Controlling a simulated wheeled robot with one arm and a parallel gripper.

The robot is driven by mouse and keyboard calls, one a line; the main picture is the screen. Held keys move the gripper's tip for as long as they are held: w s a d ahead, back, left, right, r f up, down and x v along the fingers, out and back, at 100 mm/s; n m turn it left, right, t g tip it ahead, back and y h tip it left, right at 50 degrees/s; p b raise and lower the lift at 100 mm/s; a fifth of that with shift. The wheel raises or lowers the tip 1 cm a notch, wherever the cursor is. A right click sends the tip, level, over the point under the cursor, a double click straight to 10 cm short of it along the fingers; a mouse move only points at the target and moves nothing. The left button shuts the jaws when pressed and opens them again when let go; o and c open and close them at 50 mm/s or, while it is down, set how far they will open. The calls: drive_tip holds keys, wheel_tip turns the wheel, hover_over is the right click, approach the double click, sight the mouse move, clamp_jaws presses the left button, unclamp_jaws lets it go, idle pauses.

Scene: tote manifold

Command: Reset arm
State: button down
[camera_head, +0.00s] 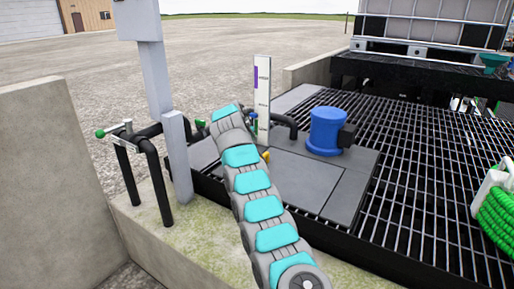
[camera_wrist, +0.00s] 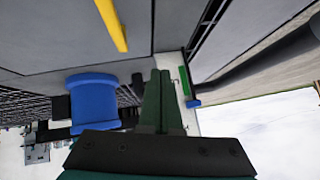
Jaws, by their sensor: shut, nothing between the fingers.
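My arm (camera_head: 264,210), grey with teal panels, reaches from the bottom of the head view up toward the manifold. Its far end is by the white post (camera_head: 263,95), and my gripper cannot be made out there. In the wrist view my gripper (camera_wrist: 160,75) shows two dark green fingers close together, shut with nothing between them. A blue motor-like unit (camera_wrist: 93,103) appears left of the fingers in that view. It also stands on the grey plates in the head view (camera_head: 326,130). A yellow bar (camera_wrist: 112,25) lies at the upper left of the wrist view.
Black pipes with a green-tipped valve (camera_head: 101,133) and a grey column (camera_head: 178,155) stand left of my arm. A concrete wall (camera_head: 45,185) is at far left. Black grating (camera_head: 440,165) spreads right, with a green hose (camera_head: 497,215) and a caged tank (camera_head: 430,20) behind.

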drive_tip(key=s+d+r+n+g, duration=0.1)
drive_tip(key=s+d+r+n, duration=0.1)
drive_tip(key=s+r, duration=0.55)
drive_tip(key=s+d+n+g, duration=0.1)
drive_tip(key=s+d+g, duration=0.1)
drive_tip(key=s+d, duration=0.35)
drive_tip(key=s+d+r+n+g, duration=0.1)
drive_tip(key=s+d, duration=0.2)
drive_tip(key=s, duration=0.6)
drive_tip(key=s+d+n+g, duration=0.15)
drive_tip(key=s+d, duration=0.25)
drive_tip(key=s, duration=0.4)
drive_tip(key=s+f+g+y, duration=0.1)
drive_tip(key=s+f, duration=0.3)
drive_tip(key=s, duration=1)
drive_tip(key=s+f+n+g+y, duration=0.1)
drive_tip(key=s+f, duration=0.3)
drive_tip(key=s, duration=1)
drive_tip(key=s+f+n+g+y, duration=0.1)
drive_tip(key=s+f+g, duration=0.2)
drive_tip(key=s, duration=1.1)
drive_tip(key=shift+s+d+f+p, duration=0.3)
drive_tip(key=shift+s+d+f, duration=0.15)
drive_tip(key=shift+f, duration=0.35)
drive_tip(key=shift+n, duration=0.25)
